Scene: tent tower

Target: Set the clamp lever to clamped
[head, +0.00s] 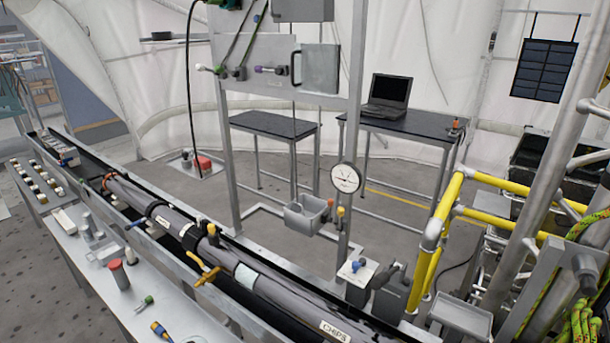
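I cannot tell for sure which part is the clamp lever. A grey pipe (284,293) marked "CHIPS" lies in a long trough and runs from the upper left to the bottom. A yellow-orange handle (208,276) sits at the pipe's side, with a yellow part beside it. A dark-and-yellow fitting (210,232) stands on top of the pipe. A small white block with a blue knob (365,263) is right of the pipe. Neither of my grippers is in view.
A long bench (160,312) with small parts and tools runs along the trough's left side. A metal frame (229,170) with a round gauge (345,178) rises behind the pipe. Yellow rails (480,222) and green ropes crowd the right. Two dark tables stand behind, one with a laptop (388,92).

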